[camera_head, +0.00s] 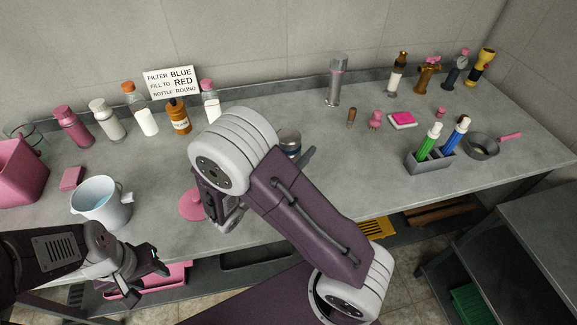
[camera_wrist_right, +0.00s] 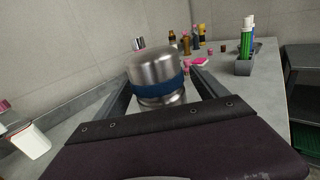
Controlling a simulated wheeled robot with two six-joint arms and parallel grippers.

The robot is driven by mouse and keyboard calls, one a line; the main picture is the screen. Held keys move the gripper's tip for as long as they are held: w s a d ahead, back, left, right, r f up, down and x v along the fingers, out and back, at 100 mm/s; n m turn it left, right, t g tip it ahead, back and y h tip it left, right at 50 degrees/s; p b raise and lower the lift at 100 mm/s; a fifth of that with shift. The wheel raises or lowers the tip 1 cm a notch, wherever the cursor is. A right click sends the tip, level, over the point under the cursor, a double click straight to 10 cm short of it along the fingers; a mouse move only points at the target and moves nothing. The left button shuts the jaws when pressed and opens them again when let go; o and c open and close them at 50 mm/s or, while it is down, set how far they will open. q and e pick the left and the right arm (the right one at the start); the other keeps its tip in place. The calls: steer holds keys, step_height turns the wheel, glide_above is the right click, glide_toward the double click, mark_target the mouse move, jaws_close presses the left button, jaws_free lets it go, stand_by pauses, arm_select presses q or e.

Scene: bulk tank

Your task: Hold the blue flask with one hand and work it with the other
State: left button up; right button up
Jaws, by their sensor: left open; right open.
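The blue flask (camera_head: 290,138) is a short steel cylinder with a blue band, on the grey bench top. In the head view my right arm hides part of it. In the right wrist view the flask (camera_wrist_right: 156,68) stands upright between the spread fingers of my right gripper (camera_wrist_right: 162,88). The right gripper is open, one finger on each side of the flask; I cannot tell whether either touches it. My left gripper (camera_head: 150,262) is open and empty, low in front of the bench's front edge, below the white jug and well away from the flask.
A white jug (camera_head: 108,207) and pink bin (camera_head: 18,172) stand at the left. Several bottles and a sign (camera_head: 172,80) line the back. A grey rack (camera_head: 430,163) with green and blue markers and a pan (camera_head: 482,147) stand right. The bench between flask and rack is mostly clear.

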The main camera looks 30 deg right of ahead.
steer(key=shift+x, duration=1)
steer(key=shift+a, duration=0.1)
steer(key=c, duration=0.5)
jaws_close()
